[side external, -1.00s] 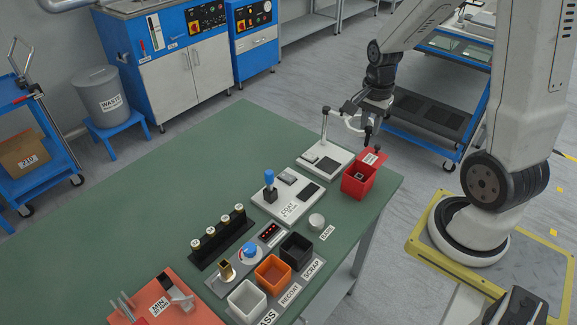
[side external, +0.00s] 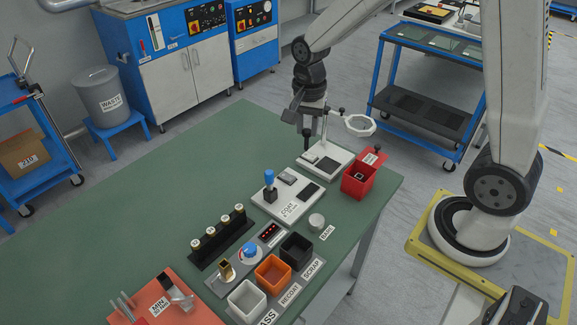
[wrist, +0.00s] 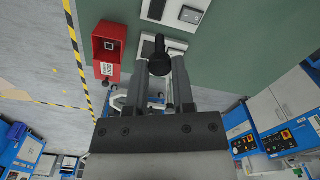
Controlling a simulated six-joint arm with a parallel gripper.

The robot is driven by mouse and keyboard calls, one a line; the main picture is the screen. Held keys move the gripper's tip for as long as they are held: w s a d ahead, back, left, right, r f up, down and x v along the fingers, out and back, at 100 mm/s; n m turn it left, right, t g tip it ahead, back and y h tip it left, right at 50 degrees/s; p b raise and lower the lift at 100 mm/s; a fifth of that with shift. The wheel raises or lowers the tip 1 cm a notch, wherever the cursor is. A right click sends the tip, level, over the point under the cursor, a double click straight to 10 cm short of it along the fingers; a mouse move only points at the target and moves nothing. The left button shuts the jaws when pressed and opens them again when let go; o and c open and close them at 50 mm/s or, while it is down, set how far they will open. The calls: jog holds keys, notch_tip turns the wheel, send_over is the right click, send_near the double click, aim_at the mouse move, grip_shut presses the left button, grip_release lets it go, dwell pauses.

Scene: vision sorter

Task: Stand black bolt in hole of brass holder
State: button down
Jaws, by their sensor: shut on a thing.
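My gripper (wrist: 155,82) is shut on the black bolt (wrist: 159,64), whose round head shows between the fingers in the wrist view. In the side view my gripper (side external: 308,126) hangs above the far side of the table, left of the white stand with a ring, with the bolt (side external: 306,143) pointing down. The brass holder (side external: 226,270) is a small brass-coloured block near the table's front, left of a blue knob. My gripper is well apart from it. The holder's hole is too small to make out.
A red box (side external: 358,182) stands at the right table edge beside the white ring stand (side external: 335,155). A coat station (side external: 288,205) with a blue-handled tool, a black rack (side external: 222,247) of brass-topped pieces and white, orange and black bins lie nearer. The green table's left side is clear.

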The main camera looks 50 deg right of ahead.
jog(key=a+n, duration=0.7)
jog(key=a, duration=2.2)
jog(key=shift+s+d+f, duration=0.1)
jog(key=shift+s+f, duration=0.1)
jog(key=shift+f, duration=1.15)
jog(key=shift+s+f, duration=0.2)
jog(key=shift+f, duration=1.1)
jog(key=shift+f, duration=0.2)
jog(key=shift+f, duration=2.75)
jog(key=shift+f, duration=1.8)
jog(key=shift+c, duration=1.9)
grip_release()
